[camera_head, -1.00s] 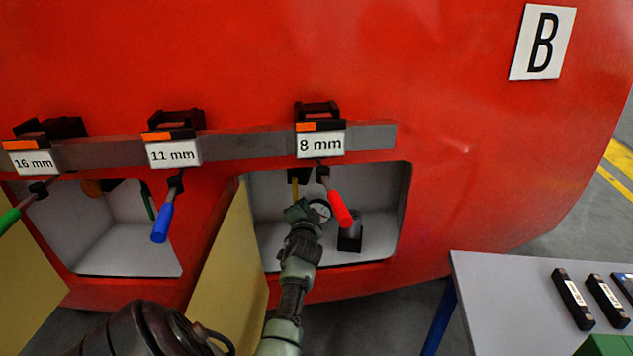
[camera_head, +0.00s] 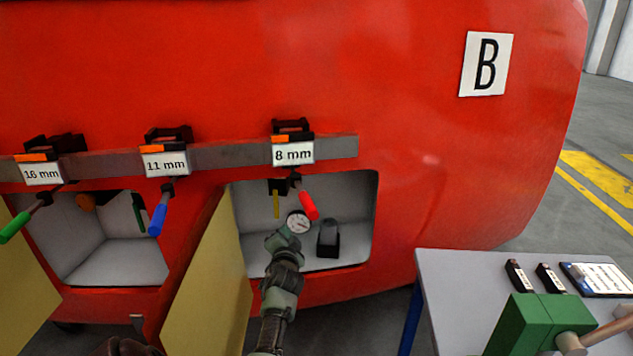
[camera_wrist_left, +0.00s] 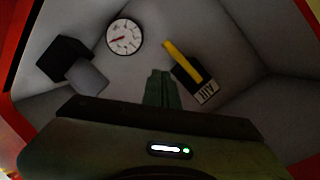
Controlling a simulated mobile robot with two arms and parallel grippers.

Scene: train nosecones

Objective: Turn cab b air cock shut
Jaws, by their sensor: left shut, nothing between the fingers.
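The air cock's yellow lever (camera_head: 276,204) hangs down inside the right-hand recess of the red nose marked B. In the left wrist view the yellow lever (camera_wrist_left: 182,60) lies slanted next to an AIR label (camera_wrist_left: 207,92). My left gripper (camera_head: 284,238) is in the mouth of this recess, below the lever in the head view. In the wrist view its fingers (camera_wrist_left: 162,85) are together and empty, just left of the lever, with a small gap in the picture. Whether they touch it cannot be told. My right gripper is not in view.
A round gauge (camera_head: 298,222) and a black block with a grey cylinder (camera_head: 328,240) share the recess. A red-handled tool (camera_head: 308,204) hangs in front from the 8 mm holder. A yellow door (camera_head: 205,285) stands open at left. A table (camera_head: 440,275) stands right.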

